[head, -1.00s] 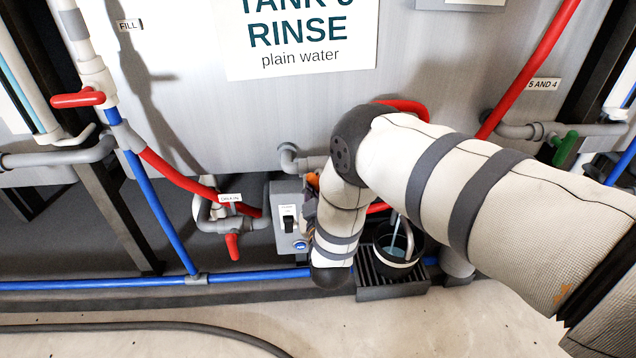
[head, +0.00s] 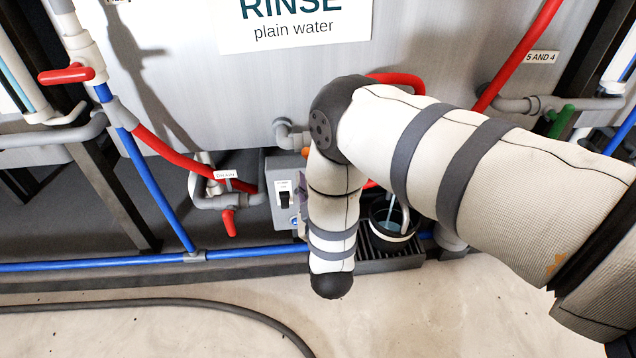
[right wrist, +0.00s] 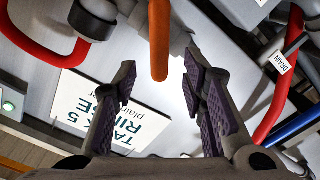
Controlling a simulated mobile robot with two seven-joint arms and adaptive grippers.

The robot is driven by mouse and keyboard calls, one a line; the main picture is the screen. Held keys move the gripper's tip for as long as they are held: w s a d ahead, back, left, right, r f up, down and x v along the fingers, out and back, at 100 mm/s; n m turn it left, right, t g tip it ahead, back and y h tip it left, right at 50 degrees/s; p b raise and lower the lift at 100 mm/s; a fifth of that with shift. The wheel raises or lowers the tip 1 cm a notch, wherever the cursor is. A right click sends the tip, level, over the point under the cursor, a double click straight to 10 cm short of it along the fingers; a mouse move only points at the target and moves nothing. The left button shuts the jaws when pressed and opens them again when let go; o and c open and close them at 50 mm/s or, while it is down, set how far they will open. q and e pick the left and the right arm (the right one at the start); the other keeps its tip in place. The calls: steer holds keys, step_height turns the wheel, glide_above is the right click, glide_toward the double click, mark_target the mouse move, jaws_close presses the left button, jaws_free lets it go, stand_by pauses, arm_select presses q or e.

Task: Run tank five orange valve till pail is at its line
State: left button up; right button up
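The orange valve handle (right wrist: 159,40) stands in the right wrist view just beyond my right gripper (right wrist: 158,85). That gripper is open, with its fingers on either side of the handle's line and a gap to its tip. In the head view only a bit of the orange handle (head: 306,152) shows; my right arm hides most of the valve and gripper. The dark pail (head: 383,213) stands on a grate behind my arm. A thin stream falls into it and bluish water shows inside. I cannot make out its line clearly. My left gripper is not in view.
The tank 5 rinse sign (head: 293,27) is on the tank wall. A grey switch box (head: 284,190) stands left of my arm. A red drain handle (head: 229,222) and blue pipe (head: 100,265) lie further left. A hose (head: 150,303) crosses the open floor.

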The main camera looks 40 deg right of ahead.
steer(key=v, duration=0.5)
steer(key=shift+s+a, duration=0.1)
steer(key=shift+s, duration=0.2)
steer(key=shift+f, duration=0.1)
